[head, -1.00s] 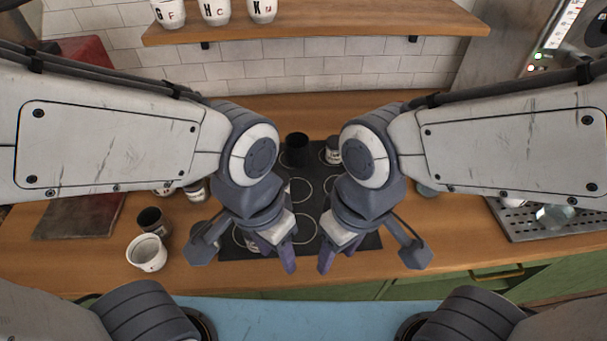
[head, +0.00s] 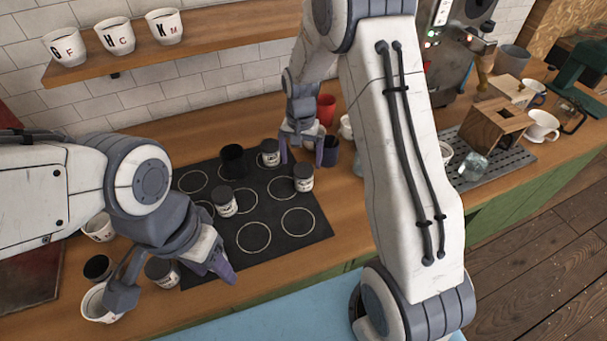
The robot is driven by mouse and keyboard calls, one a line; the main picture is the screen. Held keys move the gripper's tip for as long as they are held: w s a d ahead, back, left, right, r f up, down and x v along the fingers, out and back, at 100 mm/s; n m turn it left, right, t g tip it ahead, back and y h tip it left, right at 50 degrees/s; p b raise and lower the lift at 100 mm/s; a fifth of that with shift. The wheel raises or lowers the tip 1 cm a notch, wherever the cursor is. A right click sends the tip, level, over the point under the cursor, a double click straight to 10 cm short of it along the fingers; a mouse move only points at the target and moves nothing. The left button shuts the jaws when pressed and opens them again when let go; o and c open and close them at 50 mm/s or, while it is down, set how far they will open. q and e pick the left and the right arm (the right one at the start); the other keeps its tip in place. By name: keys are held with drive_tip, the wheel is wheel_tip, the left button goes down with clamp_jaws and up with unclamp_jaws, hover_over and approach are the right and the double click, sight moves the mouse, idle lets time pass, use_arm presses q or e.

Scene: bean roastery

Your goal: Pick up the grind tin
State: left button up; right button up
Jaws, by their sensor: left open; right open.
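Several dark-lidded tins with pale labels stand upright around a black mat (head: 285,245) with circles. One tin (head: 225,202) is at the mat's middle left, one (head: 269,152) at its back, one (head: 303,178) at its right, and another (head: 162,270) near its front left corner. A plain black container (head: 233,161) stands at the back of the mat. I cannot tell which is the grind tin. My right gripper (head: 302,152) is open, pointing down just behind the right tin, beside a dark blue cup (head: 331,152). My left gripper (head: 220,268) is open and empty at the mat's front left.
A red cup (head: 326,109) stands behind my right gripper. White cups (head: 98,303) and a dark cup (head: 98,268) crowd the left. A wall shelf (head: 200,45) holds lettered cups. A wooden box (head: 495,130) and drip tray (head: 485,170) are at right. The mat's front is clear.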

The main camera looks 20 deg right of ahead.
sight(302, 171)
wheel_tip(302, 171, down, 3)
drive_tip(key=shift+f+p, duration=0.2)
drive_tip(key=shift+p, duration=0.1)
drive_tip(key=shift+d+f+p, duration=0.1)
drive_tip(key=shift+f+p, duration=0.3)
drive_tip(key=shift+f, duration=0.1)
drive_tip(key=f, duration=0.1)
drive_tip(key=f+p, duration=0.1)
drive_tip(key=f, duration=0.1)
drive_tip(key=shift+d+f, duration=0.2)
drive_tip(key=shift+f, duration=0.05)
drive_tip(key=shift+f+p, duration=0.3)
drive_tip(key=shift+f, duration=0.2)
drive_tip(key=c, duration=1.4)
drive_tip(key=shift+r, duration=0.15)
